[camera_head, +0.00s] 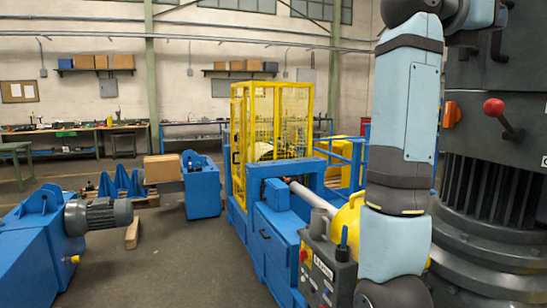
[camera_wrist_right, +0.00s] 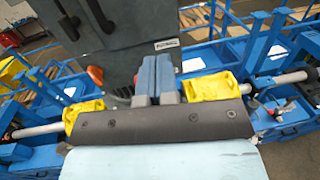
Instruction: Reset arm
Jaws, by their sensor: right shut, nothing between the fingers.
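My right arm (camera_head: 405,110) hangs down in front of the blue machine in the head view, and its gripper is hidden or out of frame there. In the right wrist view the two blue-grey fingers of my right gripper (camera_wrist_right: 156,62) stand side by side, shut, with nothing seen between them. They overlap a dark box with a small label (camera_wrist_right: 167,44); I cannot tell whether they touch it. My left gripper is not in view.
A blue machine (camera_head: 283,235) with a yellow mesh guard (camera_head: 292,105) stands in the middle. A steel shaft (camera_head: 310,197) and a control box with a red button (camera_head: 304,255) are close to my arm. A grey motor (camera_head: 98,216) sits left. Open floor (camera_head: 165,255) lies between.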

